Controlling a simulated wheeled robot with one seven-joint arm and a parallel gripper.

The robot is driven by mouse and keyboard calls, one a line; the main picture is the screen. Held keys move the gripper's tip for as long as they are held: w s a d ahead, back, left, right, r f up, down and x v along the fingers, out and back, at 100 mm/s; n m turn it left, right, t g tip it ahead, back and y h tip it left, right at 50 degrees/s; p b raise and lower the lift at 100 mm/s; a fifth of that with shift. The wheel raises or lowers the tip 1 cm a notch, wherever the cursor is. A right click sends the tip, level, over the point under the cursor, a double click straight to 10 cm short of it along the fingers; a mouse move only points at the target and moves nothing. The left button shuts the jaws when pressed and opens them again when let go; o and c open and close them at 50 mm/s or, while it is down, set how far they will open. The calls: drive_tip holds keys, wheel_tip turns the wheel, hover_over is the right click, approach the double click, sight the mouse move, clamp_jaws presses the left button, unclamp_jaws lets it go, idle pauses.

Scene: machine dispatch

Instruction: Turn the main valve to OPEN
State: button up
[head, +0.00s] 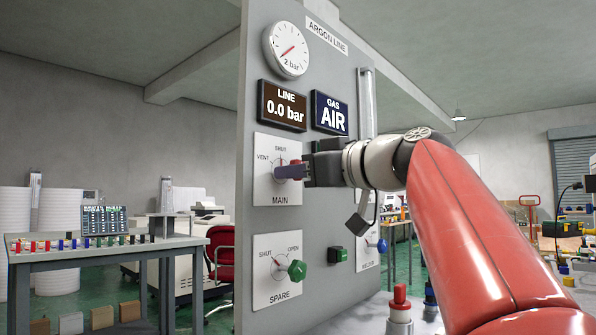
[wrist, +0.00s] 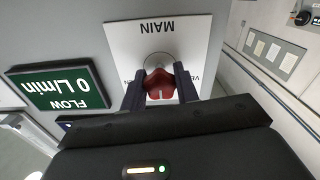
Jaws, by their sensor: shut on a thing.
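The main valve's red knob (wrist: 159,86) sits on the white MAIN plate (wrist: 118,38), upside down in the wrist view. My gripper (wrist: 158,80) has one finger on each side of the knob and is shut on it. A pale mark on the knob points down in the wrist view, away from the word MAIN. In the head view my gripper (head: 290,172) reaches in from the right and covers most of the knob. The MAIN plate (head: 262,190) there shows VENT at left and SHUT at top; its right side is hidden.
The SPARE plate with a green knob (head: 297,270) is below MAIN. A gauge (head: 287,49) reads near its low end. The LINE display (head: 283,105) reads 0.0 bar and the GAS display (head: 330,113) reads AIR. A FLOW display (wrist: 57,88) reads 0 L/min.

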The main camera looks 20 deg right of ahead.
drive_tip(key=shift+m, duration=0.4)
drive_tip(key=m+p, duration=0.1)
drive_tip(key=m, duration=0.4)
drive_tip(key=shift+r, duration=0.1)
drive_tip(key=m+p, duration=0.2)
drive_tip(key=m, duration=0.4)
idle(0.5)
drive_tip(key=o, duration=1)
drive_tip(key=shift+c, duration=0.2)
drive_tip(key=v, duration=0.7)
drive_tip(key=shift+s+d+b, duration=0.15)
drive_tip(key=shift+s+b, duration=0.25)
